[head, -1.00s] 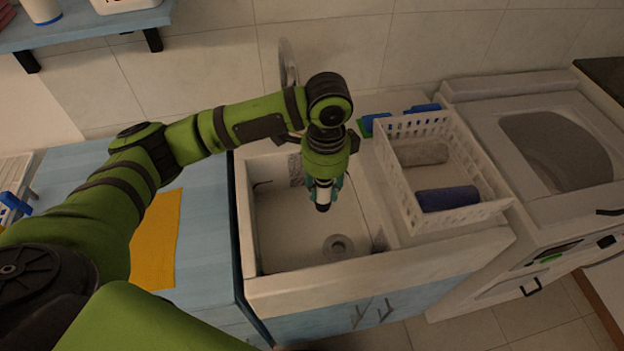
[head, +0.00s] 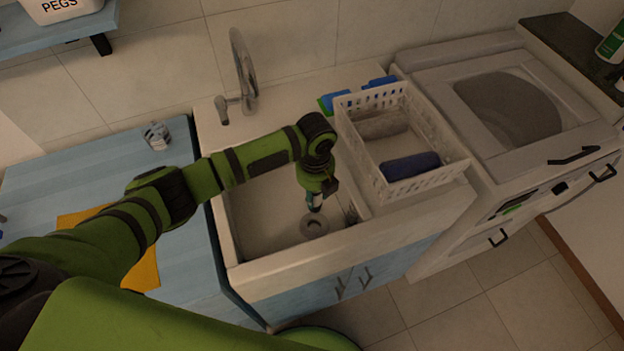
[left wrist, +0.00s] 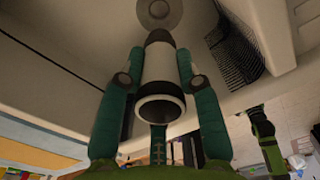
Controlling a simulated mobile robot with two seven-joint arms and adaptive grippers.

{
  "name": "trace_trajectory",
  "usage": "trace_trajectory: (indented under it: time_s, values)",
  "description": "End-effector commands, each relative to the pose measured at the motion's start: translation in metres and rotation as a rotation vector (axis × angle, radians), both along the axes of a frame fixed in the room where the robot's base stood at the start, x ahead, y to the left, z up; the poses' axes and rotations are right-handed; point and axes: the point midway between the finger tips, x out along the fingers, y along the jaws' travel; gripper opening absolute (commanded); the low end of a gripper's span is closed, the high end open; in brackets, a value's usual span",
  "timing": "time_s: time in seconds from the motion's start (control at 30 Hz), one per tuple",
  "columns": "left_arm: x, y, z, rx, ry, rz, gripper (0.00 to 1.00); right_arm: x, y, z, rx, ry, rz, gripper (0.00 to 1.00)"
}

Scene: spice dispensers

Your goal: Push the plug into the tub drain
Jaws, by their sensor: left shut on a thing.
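The tub (head: 262,267) is a white sink set in a blue cabinet, and its round grey drain (head: 314,228) lies in the floor near the front right. My left gripper (head: 315,195) points down inside the tub, just above and behind the drain. It is shut on the plug (left wrist: 161,88), a white cylinder with dark bands and a dark tip, held between its teal fingers. In the left wrist view the plug's dark end points toward the drain (left wrist: 159,10), with a gap between them in the picture. The exact height is hard to tell.
A white basket (head: 425,150) with rolled cloths stands on the ledge right of the tub. A faucet (head: 240,75) rises at the back left. A black mesh holder (left wrist: 233,48) shows near the plug. A blue counter with an orange cloth (head: 140,268) lies left.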

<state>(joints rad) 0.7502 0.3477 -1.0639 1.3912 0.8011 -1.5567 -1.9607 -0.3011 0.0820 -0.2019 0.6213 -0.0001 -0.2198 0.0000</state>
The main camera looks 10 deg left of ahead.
Motion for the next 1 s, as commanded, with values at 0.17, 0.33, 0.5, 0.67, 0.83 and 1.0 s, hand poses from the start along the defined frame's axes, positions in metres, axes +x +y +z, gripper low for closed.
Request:
trace_trajectory:
  time_s: [0.17, 0.33, 0.5, 0.67, 0.83, 1.0]
  values:
    - [0.0, 0.0, -0.04, 0.0, -0.002, -0.005, 0.0, 0.0, -0.001, -0.028, -0.001, 0.0, -0.001, 0.4]
    - [0.0, 0.0, -0.045, 0.0, -0.003, -0.006, 0.0, 0.001, -0.001, -0.03, -0.002, 0.0, -0.002, 0.4]
    - [0.0, 0.0, -0.044, 0.0, -0.003, -0.005, 0.0, 0.001, -0.001, -0.029, -0.002, 0.0, -0.003, 0.4]
    - [0.0, 0.0, -0.044, 0.001, -0.002, -0.003, 0.0, 0.0, -0.001, -0.028, -0.002, 0.0, -0.003, 0.4]
    - [0.001, 0.0, -0.043, 0.003, -0.001, 0.019, 0.0, 0.0, -0.001, -0.023, -0.001, 0.001, -0.003, 0.4]
    - [0.0, 0.0, -0.056, 0.003, -0.001, 0.018, 0.0, 0.0, 0.0, -0.034, -0.001, 0.001, -0.004, 0.4]
